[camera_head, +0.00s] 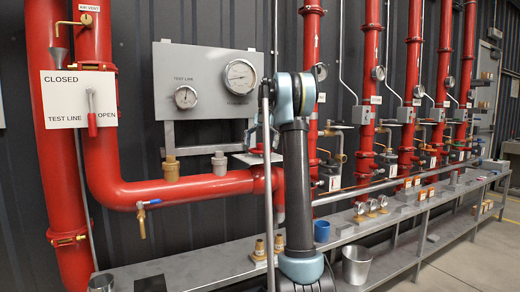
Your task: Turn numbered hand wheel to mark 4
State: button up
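My arm stands upright in the middle of the head view. My gripper (264,132) seems to be at the arm's left side, in front of the right edge of the grey gauge panel; its fingers are too small and overlapped to read. Just below it is a pale plate (243,158) with a small red part (258,150) on it, on top of the red pipe. This may be the numbered hand wheel, but the arm covers part of it and no numbers or mark 4 can be read. I cannot tell whether the gripper touches it.
A grey panel (208,62) with two gauges is left of my arm. A CLOSED/OPEN test line sign (60,100) with a red-handled lever (91,122) is further left. Red pipes (412,70) line the wall.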

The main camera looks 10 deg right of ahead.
jog(key=m+t+y, duration=0.1)
jog(key=m, duration=0.2)
jog(key=m+t+y, duration=0.1)
jog(key=m, duration=0.2)
jog(key=shift+m, duration=0.3)
jog(key=m+t, duration=0.1)
jog(key=m, duration=0.2)
jog(key=m+t, duration=0.1)
jog(key=m, duration=0.3)
jog(key=shift+t+y, duration=0.3)
jog(key=shift+t, duration=0.1)
jog(key=m+t, duration=0.1)
jog(key=m, duration=0.2)
jog(key=m+h, duration=0.1)
jog(key=m, duration=0.1)
jog(key=shift+m+t, duration=0.4)
jog(key=m+t+h, duration=0.1)
jog(key=m, duration=0.3)
jog(key=shift+m, duration=0.3)
jog(key=shift+c, duration=0.2)
